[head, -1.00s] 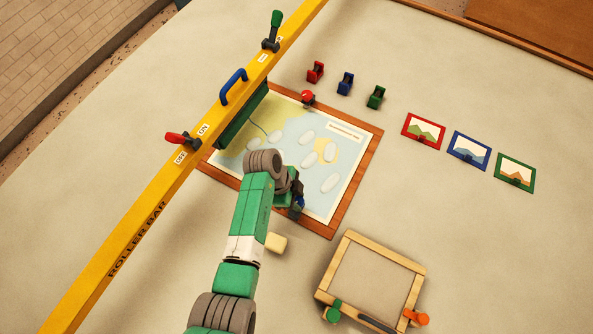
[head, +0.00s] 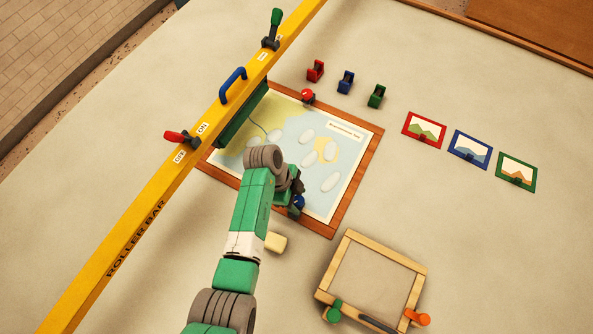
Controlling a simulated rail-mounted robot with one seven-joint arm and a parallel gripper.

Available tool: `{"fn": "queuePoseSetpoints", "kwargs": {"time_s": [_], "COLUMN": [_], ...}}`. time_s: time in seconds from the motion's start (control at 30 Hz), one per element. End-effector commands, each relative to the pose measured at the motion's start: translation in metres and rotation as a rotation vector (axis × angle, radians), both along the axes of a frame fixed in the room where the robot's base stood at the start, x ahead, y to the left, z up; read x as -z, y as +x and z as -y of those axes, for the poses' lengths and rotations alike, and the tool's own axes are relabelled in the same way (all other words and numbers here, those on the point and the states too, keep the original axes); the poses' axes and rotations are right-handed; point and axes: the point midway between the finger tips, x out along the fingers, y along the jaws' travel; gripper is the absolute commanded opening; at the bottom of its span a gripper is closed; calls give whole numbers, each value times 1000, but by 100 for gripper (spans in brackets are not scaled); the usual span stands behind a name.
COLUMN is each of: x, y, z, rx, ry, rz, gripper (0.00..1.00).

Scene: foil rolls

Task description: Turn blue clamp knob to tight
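The blue clamp knob (head: 299,202) sits at the lower edge of the wooden-framed map board (head: 347,199). It is partly hidden by my gripper (head: 296,190), which is at the knob, just above and against it in this view. The fingers are dark, small and mostly covered by my wrist, so I cannot tell whether they are shut on the knob. The knob's pointer and any tight mark cannot be made out. A red clamp knob (head: 308,96) sits at the board's top edge.
A yellow roller bar (head: 150,208) with a blue handle (head: 233,85) and red and green levers crosses the left side. A cream block (head: 276,242) lies just below the board. A wooden frame (head: 345,236) stands lower right. Small coloured holders and pictures lie upper right.

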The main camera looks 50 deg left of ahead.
Motion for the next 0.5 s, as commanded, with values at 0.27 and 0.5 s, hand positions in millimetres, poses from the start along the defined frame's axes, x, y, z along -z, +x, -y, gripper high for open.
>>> {"fn": "queuePoseSetpoints", "kwargs": {"time_s": [0.27, 0.5], "x": [-14, -57], "y": [-2, -13], "z": [-5, -20], "rx": [-1, -1], "ry": [2, 2], "rz": [2, 2], "gripper": [53, 53]}}
